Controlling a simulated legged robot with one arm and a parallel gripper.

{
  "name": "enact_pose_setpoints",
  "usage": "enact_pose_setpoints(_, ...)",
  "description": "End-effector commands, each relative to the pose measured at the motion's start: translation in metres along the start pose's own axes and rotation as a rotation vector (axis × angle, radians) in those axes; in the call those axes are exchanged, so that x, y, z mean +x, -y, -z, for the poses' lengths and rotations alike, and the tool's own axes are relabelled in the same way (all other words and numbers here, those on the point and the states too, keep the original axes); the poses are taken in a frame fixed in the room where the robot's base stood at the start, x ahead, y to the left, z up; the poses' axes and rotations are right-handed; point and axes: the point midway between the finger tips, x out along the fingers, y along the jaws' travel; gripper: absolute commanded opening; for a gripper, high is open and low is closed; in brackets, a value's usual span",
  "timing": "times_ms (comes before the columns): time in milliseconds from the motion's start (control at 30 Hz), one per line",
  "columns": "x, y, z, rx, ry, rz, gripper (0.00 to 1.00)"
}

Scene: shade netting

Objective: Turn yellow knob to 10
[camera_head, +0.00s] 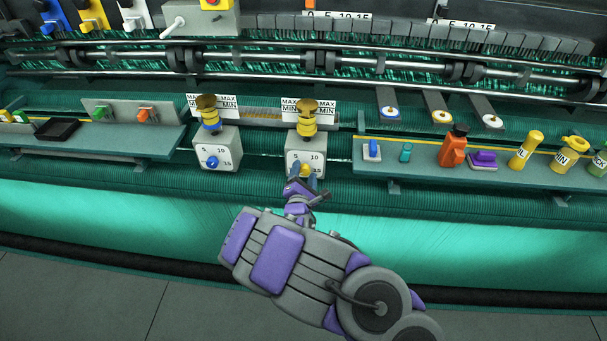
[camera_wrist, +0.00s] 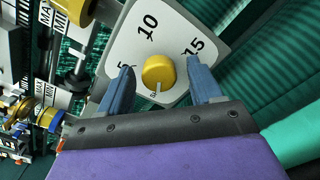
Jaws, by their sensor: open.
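The yellow knob (camera_head: 306,169) sits on the front of the right grey dial box (camera_head: 292,158), which is marked 5, 10 and 15. In the wrist view the knob (camera_wrist: 158,71) is round, with a pale pointer line at its lower edge, on the side away from the 10. My gripper (camera_head: 302,181) is at the front of this box. In the wrist view its two blue fingers (camera_wrist: 160,76) are open, one on each side of the knob, with gaps visible between them and it. The left finger partly covers the 5.
A similar box with a blue knob (camera_head: 212,162) stands to the left. Yellow valves (camera_head: 306,118) with MAX/MIN plates rise above both boxes. A right shelf (camera_head: 400,180) holds an orange bottle (camera_head: 453,147) and yellow bottles (camera_head: 526,150). A left shelf (camera_head: 100,143) holds a black tray (camera_head: 57,129).

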Motion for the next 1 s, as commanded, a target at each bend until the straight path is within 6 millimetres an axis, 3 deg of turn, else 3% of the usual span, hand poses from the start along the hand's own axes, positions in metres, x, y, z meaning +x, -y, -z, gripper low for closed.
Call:
enact_pose_setpoints(333,0.0019,-0.0002,0.0000,-0.002,0.000,-0.001,0.64)
enact_pose_setpoints(900,0.0018,0.0004,-0.0001,-0.001,0.000,0.000,0.09)
enact_pose_setpoints(1000,0.0017,0.0006,-0.0001,0.000,0.000,0.001,0.09)
